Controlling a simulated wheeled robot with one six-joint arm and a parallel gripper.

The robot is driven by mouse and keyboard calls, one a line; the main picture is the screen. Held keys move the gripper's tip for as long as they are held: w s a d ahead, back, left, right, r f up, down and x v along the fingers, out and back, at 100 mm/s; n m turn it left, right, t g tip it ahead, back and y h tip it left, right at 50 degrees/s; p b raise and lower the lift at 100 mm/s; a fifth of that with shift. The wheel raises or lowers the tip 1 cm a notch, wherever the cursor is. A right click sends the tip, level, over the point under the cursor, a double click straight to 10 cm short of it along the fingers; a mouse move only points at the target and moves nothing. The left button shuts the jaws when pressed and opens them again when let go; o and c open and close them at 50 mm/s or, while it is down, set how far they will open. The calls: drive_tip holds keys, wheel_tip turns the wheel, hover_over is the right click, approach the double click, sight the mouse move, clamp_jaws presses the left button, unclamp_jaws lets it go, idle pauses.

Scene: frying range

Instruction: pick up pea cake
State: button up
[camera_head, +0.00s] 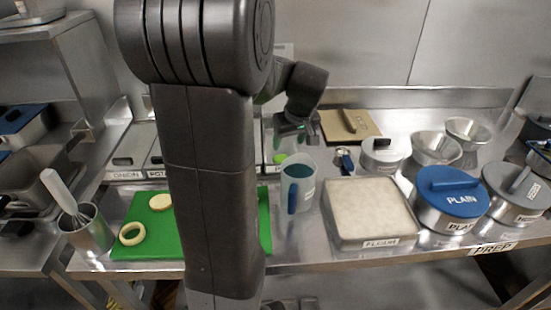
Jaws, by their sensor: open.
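A small bright green round piece (280,158), which looks like the pea cake, lies behind the blue-handled jug. The jug's rim and my arm stand close to it, and part of it may be hidden. My gripper (294,133) hangs above and slightly behind it in the picture, apart from it, with its jaws open and nothing seen between them. My dark arm crosses the view and hides part of the counter on the left.
The jug (297,190) stands just in front of the green piece. A flour tray (372,239) and lidded pots (447,212) fill the right. A green board (147,246) bears a pale ring (131,234) and slice (160,201). A whisk pot (88,233) stands left.

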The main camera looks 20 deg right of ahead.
sight(282, 159)
drive_tip(key=p+x, duration=0.1)
drive_tip(key=x, duration=0.9)
drive_tip(key=shift+w, duration=0.2)
drive_tip(key=c, duration=0.5)
